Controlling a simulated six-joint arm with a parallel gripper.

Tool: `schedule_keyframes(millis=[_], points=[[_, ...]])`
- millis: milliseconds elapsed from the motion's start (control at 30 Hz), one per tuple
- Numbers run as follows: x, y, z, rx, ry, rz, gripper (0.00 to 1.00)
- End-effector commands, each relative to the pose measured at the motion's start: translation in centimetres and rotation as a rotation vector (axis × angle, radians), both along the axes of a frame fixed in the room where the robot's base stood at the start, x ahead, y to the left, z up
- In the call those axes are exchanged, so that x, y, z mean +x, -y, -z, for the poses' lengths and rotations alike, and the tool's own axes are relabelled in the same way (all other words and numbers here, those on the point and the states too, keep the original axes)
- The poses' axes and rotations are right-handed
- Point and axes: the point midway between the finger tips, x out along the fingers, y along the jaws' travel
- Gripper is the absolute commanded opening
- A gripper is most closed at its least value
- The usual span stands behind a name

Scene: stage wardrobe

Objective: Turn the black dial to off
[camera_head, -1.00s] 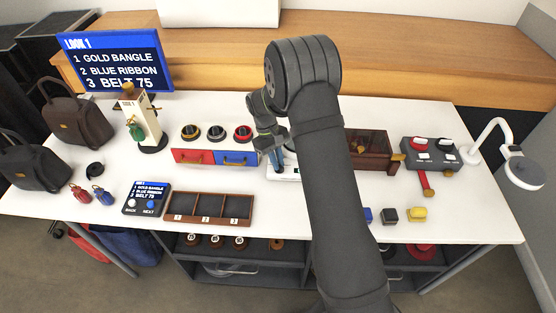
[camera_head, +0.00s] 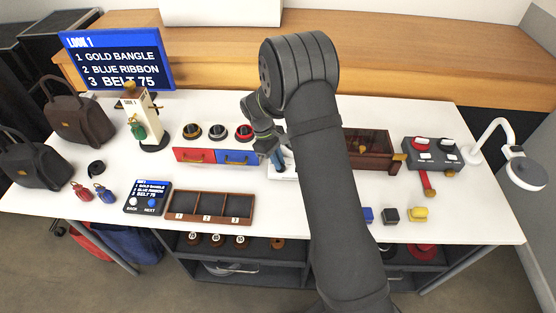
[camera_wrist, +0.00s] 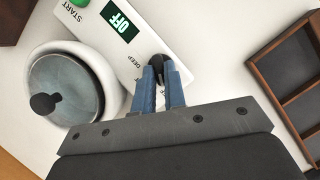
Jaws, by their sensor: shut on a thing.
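The black dial (camera_wrist: 158,64) sits on a white control panel (camera_wrist: 165,35) in the wrist view. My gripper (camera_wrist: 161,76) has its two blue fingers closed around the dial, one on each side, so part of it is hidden. The word "DEEP" is printed beside the dial. In the head view my gripper (camera_head: 278,158) reaches down to the white panel (camera_head: 284,177), mostly hidden by my arm; the dial cannot be made out there.
A white round pot with a glass lid and black knob (camera_wrist: 45,102) stands close beside the panel. A green start button (camera_wrist: 79,2) is at the panel's end. A brown compartment tray (camera_head: 210,205) and the red and blue drawers (camera_head: 215,156) stand to the left.

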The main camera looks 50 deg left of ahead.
Motion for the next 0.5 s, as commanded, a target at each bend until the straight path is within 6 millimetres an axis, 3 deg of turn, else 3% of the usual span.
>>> schedule_keyframes(millis=[67,100,200,500], points=[[0.02,-0.04,-0.04,0.001,0.000,-0.001,0.00],[0.02,-0.04,-0.04,0.001,0.000,-0.001,0.13],[0.02,-0.03,-0.03,0.001,0.000,-0.001,0.32],[0.00,-0.05,-0.10,0.000,0.000,0.000,0.33]])
